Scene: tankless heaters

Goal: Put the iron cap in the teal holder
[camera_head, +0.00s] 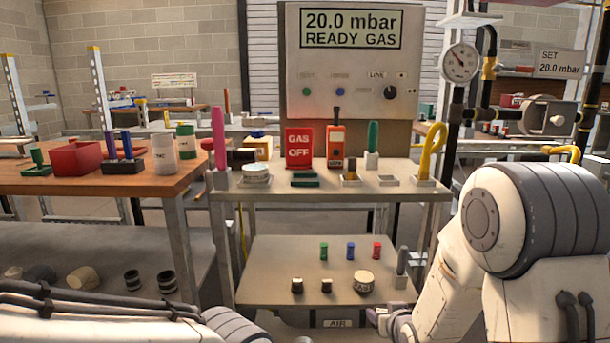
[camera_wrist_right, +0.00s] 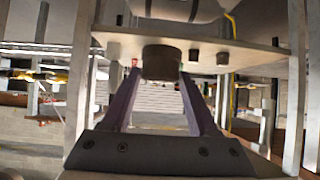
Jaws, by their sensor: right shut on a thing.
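My right gripper (camera_head: 376,317) is low in the head view, at the front edge of the lower shelf and partly hidden by my right arm. In the right wrist view the fingers (camera_wrist_right: 161,80) are shut on a dark round piece, which looks like the iron cap (camera_wrist_right: 161,62). It sits between the fingertips, close to a shelf edge. A flat dark teal holder (camera_head: 305,180) lies on the cart's upper shelf, below the red gas sign. My left gripper is outside the head view.
The lower shelf (camera_head: 270,262) bears small coloured cylinders, dark caps (camera_head: 297,285) and a pale round piece (camera_head: 364,281). A wooden table (camera_head: 60,181) stands left.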

